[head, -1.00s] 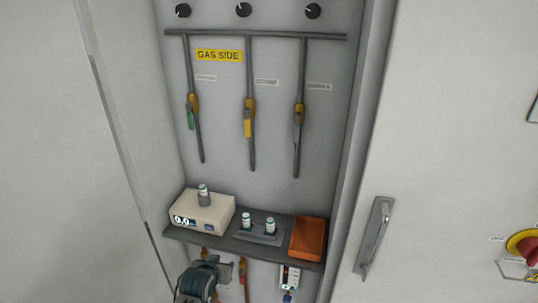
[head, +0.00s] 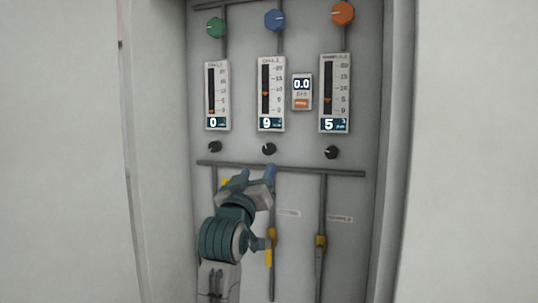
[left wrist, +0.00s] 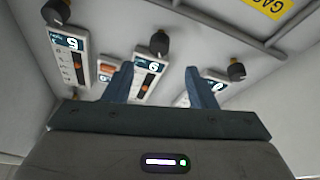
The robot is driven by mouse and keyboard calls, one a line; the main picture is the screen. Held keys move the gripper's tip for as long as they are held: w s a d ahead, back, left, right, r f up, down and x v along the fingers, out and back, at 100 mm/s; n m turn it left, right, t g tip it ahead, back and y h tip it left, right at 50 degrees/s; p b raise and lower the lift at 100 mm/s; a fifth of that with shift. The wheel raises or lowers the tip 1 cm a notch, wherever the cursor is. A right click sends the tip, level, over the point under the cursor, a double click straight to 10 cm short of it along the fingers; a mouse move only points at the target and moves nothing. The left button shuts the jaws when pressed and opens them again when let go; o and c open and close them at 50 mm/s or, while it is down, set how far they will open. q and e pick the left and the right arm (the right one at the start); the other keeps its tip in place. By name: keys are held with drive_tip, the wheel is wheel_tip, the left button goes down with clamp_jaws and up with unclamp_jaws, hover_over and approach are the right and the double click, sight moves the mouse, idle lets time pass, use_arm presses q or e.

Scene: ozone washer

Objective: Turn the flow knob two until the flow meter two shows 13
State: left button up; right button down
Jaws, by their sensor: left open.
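Flow meter two (head: 271,75) is the middle one of three panel meters and reads 9. Flow knob two (head: 268,149), small and black with a white mark, is below it; it also shows in the left wrist view (left wrist: 158,43). My left gripper (head: 257,174) is open and empty, its blue fingers pointing up just below the knob in the head view. In the left wrist view the knob shows between and beyond the fingertips (left wrist: 160,72), apart from them. My right gripper is not in view.
The left meter (head: 217,75) reads 0 and the right meter (head: 335,70) reads 5, with black knobs (head: 214,147) and (head: 331,152) below them. A horizontal pipe (head: 300,170) runs under the knobs. Cabinet walls flank the panel.

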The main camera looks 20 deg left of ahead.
sight(267, 151)
use_arm(q)
drive_tip(key=p+x, duration=0.2)
drive_tip(key=x, duration=0.1)
drive_tip(key=p+x, duration=0.2)
drive_tip(key=x, duration=0.1)
drive_tip(key=p+x, duration=0.1)
drive_tip(key=x, duration=0.3)
drive_tip(key=shift+s+r+p, duration=0.15)
drive_tip(key=shift+r+p, duration=0.25)
drive_tip(key=shift+w, duration=0.5)
drive_tip(key=c, duration=1)
